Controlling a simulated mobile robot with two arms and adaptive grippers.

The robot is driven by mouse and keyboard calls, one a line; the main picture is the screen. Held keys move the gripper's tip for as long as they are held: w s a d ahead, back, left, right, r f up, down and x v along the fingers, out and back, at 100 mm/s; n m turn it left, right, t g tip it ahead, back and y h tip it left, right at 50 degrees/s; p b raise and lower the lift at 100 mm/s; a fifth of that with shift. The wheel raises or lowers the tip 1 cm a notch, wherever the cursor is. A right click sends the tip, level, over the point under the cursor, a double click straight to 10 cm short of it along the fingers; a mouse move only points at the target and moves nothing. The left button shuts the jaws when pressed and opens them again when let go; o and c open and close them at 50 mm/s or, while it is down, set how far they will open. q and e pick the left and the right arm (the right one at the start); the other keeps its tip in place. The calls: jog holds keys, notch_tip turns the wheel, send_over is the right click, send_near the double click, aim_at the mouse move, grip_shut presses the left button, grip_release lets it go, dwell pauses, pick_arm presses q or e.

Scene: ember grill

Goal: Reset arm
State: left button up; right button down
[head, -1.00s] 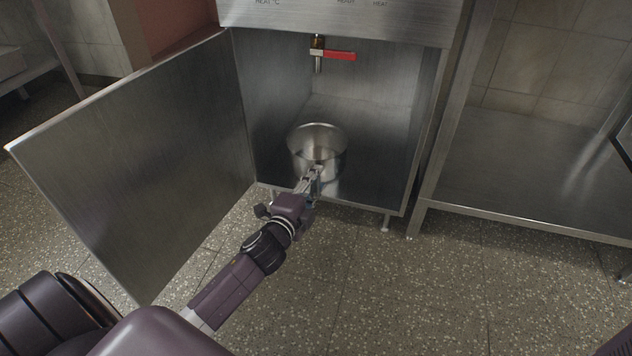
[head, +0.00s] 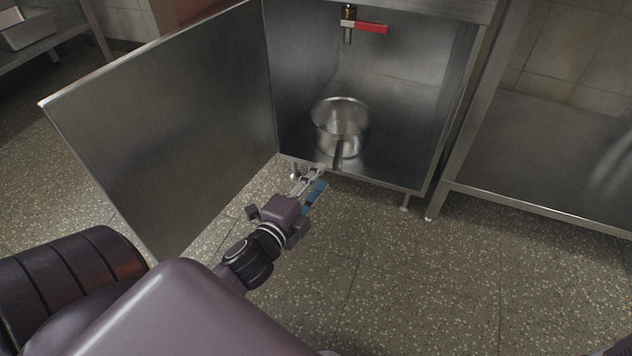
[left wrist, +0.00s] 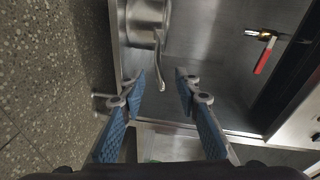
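My left gripper (head: 312,184) is open and empty, just in front of the cabinet opening. A steel pot (head: 340,118) stands upright on the cabinet floor, beneath the tap. Its handle points out toward my left gripper, with a small gap between them. My right gripper is not in view.
The open steel cabinet (head: 408,160) has its door (head: 165,125) swung out to the left, beside my left arm. A tap with a red lever (head: 370,28) hangs inside. A steel shelf unit (head: 560,150) stands at the right. The speckled floor in front is clear.

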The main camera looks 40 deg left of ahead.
pick_arm(q)
jog(key=shift+s+r, duration=0.1)
jog(key=shift+s, duration=0.3)
